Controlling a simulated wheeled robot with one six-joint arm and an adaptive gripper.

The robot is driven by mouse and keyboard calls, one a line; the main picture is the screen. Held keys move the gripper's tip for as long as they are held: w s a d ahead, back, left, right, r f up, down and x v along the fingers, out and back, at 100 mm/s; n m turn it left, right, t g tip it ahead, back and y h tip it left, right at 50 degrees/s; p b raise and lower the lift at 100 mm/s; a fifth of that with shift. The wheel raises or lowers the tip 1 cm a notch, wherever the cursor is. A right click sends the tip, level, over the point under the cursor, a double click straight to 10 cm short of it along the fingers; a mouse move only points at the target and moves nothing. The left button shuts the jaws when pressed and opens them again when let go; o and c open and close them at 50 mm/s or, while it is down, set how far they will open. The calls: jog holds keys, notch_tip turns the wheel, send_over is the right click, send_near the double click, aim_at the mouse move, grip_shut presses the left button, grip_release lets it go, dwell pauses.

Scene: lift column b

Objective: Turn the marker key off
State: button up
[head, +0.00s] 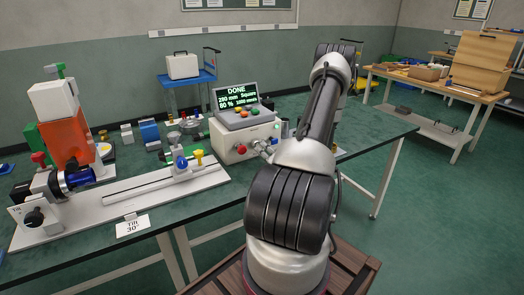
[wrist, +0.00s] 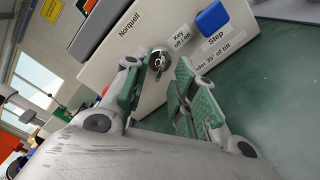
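The key switch (wrist: 158,59) is a round metal lock with a dark centre on the white panel (wrist: 105,50), beside a label (wrist: 181,40) reading "Key off | on". Which way the key points is too small to tell. My gripper (wrist: 162,68) is open and empty, its green-padded fingers either side of the key in the wrist view. I cannot tell if they touch it. In the head view my gripper (head: 262,148) is at the front of the white control box (head: 226,152), and the key is not clearly visible there.
A blue button (wrist: 212,17) labelled "Step" is right of the key. A rail apparatus (head: 150,190) with an orange block (head: 67,125) stands left on the green bench. Coloured buttons sit under the screen.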

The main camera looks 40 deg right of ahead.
jog(key=shift+x, duration=1.05)
grip_shut()
jog(key=shift+n, duration=0.3)
jog(key=n, duration=1.1)
jog(key=shift+f, duration=0.1)
jog(key=shift+n, duration=0.3)
grip_release()
